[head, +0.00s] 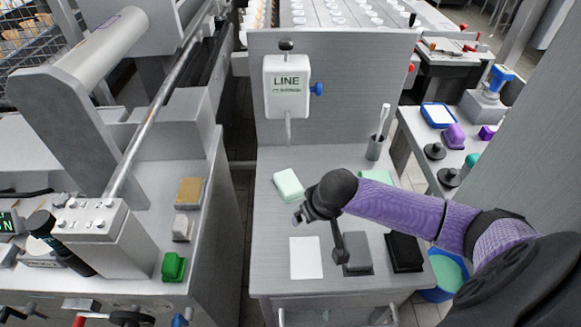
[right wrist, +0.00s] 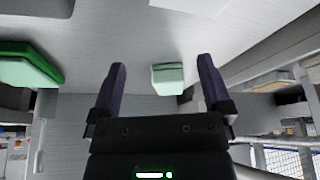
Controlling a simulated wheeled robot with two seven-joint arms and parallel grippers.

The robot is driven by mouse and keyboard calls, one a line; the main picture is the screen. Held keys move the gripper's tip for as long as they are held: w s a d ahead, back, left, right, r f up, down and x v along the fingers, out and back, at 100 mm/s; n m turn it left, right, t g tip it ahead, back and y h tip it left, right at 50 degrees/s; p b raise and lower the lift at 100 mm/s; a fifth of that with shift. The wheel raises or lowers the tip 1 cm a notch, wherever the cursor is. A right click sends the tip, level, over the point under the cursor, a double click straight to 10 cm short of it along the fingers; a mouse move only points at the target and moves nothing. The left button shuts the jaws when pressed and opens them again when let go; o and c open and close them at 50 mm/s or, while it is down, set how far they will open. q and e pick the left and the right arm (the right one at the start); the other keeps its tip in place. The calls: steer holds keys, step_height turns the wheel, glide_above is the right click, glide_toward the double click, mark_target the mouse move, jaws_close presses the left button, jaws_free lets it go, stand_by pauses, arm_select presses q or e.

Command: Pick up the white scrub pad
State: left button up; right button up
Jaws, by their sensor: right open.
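A pale mint-white pad (head: 288,185) lies on the grey work table, left of the middle. It is the nearest match I see to the white scrub pad. My right gripper (head: 299,216) is just in front of it in the head view. In the right wrist view the pale pad (right wrist: 167,80) shows beyond and between the two fingertips of my open, empty right gripper (right wrist: 161,75); it is apart from them. A second, greener pad (head: 377,177) is partly hidden behind my right arm, and it shows at the left in the right wrist view (right wrist: 28,65). My left gripper is not in view.
A flat white rectangle (head: 306,257), a grey block (head: 357,252) and a black block (head: 404,252) are along the table front. A grey cup (head: 375,148) stands behind. Tan, pale and green items are on the left counter (head: 215,200).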

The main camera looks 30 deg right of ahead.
mark_target(289, 181)
steer(key=w+b, duration=0.1)
steer(key=w, duration=0.1)
steer(key=w+b, duration=0.1)
steer(key=w, duration=0.1)
steer(key=w+b, duration=0.1)
steer(key=w, duration=0.2)
steer(key=shift+d+f, duration=0.2)
steer(key=shift+d, duration=0.2)
steer(key=shift+w+r, duration=0.1)
steer(key=shift+w, duration=0.25)
steer(key=w+b, duration=0.1)
steer(key=w, duration=0.1)
steer(key=w+b, duration=0.1)
steer(key=shift+w+d+b, duration=0.15)
steer(key=shift+d+b, duration=0.15)
steer(key=shift+b, duration=0.05)
steer(key=b+x, duration=0.2)
steer(key=x, duration=0.1)
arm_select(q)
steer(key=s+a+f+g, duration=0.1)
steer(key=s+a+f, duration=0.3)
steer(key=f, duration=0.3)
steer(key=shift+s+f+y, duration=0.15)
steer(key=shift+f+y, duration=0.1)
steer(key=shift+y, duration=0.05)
arm_select(e)
steer(key=shift+r, duration=0.1)
